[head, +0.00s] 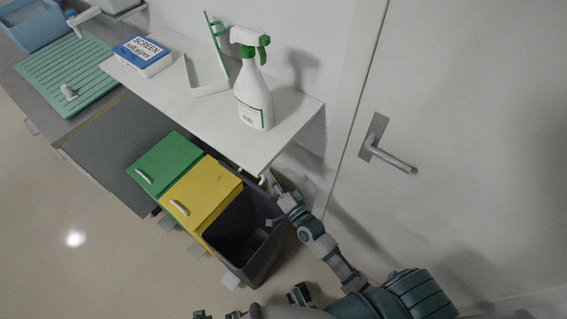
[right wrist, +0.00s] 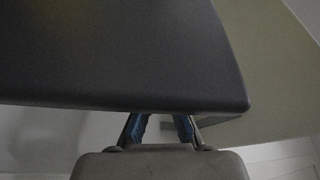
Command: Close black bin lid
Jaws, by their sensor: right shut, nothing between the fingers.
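The black bin (head: 271,256) stands at the right end of the bin row, its top open and its dark inside showing. A dark raised panel at its back right, by the shelf, looks like its lid (head: 262,204). My right gripper (head: 266,182) is shut and empty at that panel, just under the shelf's front corner. In the right wrist view a dark panel (right wrist: 120,60) fills the upper part, and the fingertips (right wrist: 160,118) reach its edge; contact is unclear. Dark parts at the head view's bottom edge may be my left gripper; its jaws cannot be made out.
A yellow-lidded bin (head: 206,188) and a green-lidded bin (head: 168,160), both closed, stand left of the black one. A white shelf (head: 205,112) overhangs behind, holding a spray bottle (head: 254,100) and a wipes box (head: 142,56). A door handle (head: 390,157) is at right.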

